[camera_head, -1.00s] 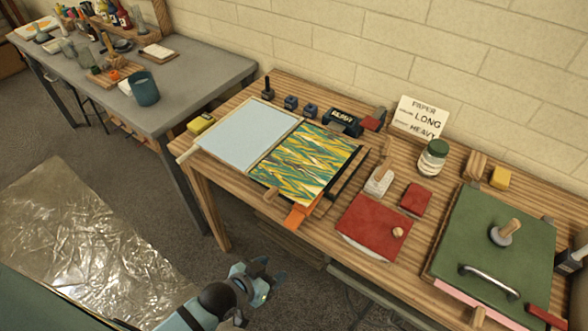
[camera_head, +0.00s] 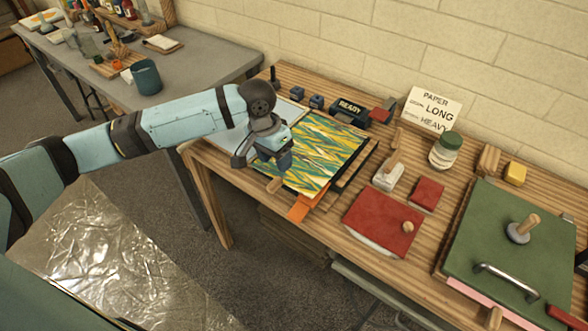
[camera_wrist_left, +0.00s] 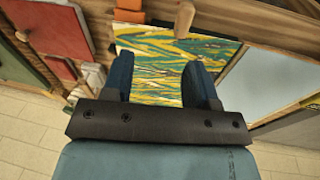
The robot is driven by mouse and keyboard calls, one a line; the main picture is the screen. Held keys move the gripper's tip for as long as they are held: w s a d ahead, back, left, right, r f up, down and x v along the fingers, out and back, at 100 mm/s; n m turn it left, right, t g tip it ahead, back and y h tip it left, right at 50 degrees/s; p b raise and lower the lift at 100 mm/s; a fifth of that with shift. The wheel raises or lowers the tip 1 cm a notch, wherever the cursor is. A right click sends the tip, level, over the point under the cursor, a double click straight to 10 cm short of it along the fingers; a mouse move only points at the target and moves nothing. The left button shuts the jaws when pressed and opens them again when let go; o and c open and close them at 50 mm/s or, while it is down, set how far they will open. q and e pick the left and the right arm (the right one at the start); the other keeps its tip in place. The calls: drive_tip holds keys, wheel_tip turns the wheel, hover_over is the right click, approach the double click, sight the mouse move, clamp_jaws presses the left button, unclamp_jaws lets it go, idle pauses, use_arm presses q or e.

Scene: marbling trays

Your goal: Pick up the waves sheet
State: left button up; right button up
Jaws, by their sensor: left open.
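The waves sheet (camera_head: 322,146) has a green, yellow and white wavy pattern. It lies on the wooden table beside a pale blue-grey sheet or tray (camera_head: 287,112), which my left arm partly covers. My left gripper (camera_head: 262,158) is over the sheet's left edge, near the front. In the left wrist view the gripper (camera_wrist_left: 160,80) is open, its two dark blue fingers apart, with the patterned sheet (camera_wrist_left: 165,52) showing between and beyond them. Nothing is held. I cannot tell the exact height of the fingers above the sheet. My right gripper is not in view.
An orange strip (camera_head: 304,207) lies at the table's front edge by the sheet. To the right are a red pad (camera_head: 380,220), a white-handled tool (camera_head: 388,178), a jar (camera_head: 446,152) and a green board (camera_head: 503,245).

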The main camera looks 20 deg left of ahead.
sight(271, 185)
use_arm(q)
drive_tip(key=shift+g+y, duration=0.3)
drive_tip(key=shift+y, duration=0.1)
drive_tip(key=f, duration=0.3)
drive_tip(key=a+f, duration=0.1)
drive_tip(key=f, duration=0.7)
drive_tip(key=shift+s+a+f, duration=0.1)
drive_tip(key=shift+a+f, duration=0.1)
drive_tip(key=shift+a, duration=0.15)
drive_tip(key=shift+c, duration=0.4)
